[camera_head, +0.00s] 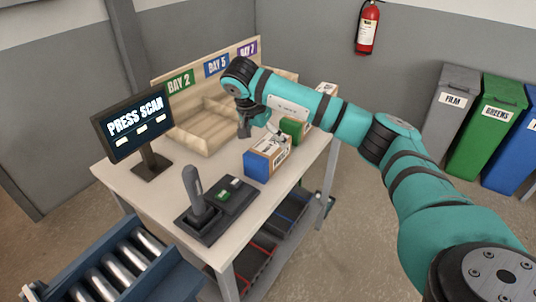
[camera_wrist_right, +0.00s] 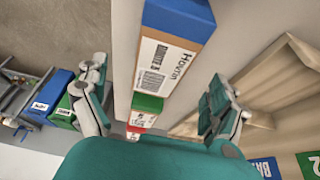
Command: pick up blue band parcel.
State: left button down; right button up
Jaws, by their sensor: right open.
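The blue band parcel (camera_head: 262,165) is a brown cardboard box with a blue band, standing on the table near its right edge. In the right wrist view the blue band parcel (camera_wrist_right: 172,55) shows its blue end, printing and a white barcode label. My right gripper (camera_head: 257,122) is open and empty, above and just behind the parcel in the head view. In the right wrist view the fingers of my right gripper (camera_wrist_right: 158,82) are spread, with the parcel beyond them. I cannot tell the exact gap. My left gripper is not in view.
A green-banded parcel (camera_head: 294,128) stands close behind the blue one. A red-banded parcel (camera_wrist_right: 142,121) is further along the row.

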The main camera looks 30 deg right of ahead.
aim_at(268, 145)
jog(key=p+x, duration=0.1)
jog(key=x, duration=0.4)
jog(key=shift+w+d+f, duration=0.2)
jog(key=shift+d+f, duration=0.05)
jog(key=shift+f, duration=0.05)
jog(key=shift+r, duration=0.1)
jog(key=c, duration=1.5)
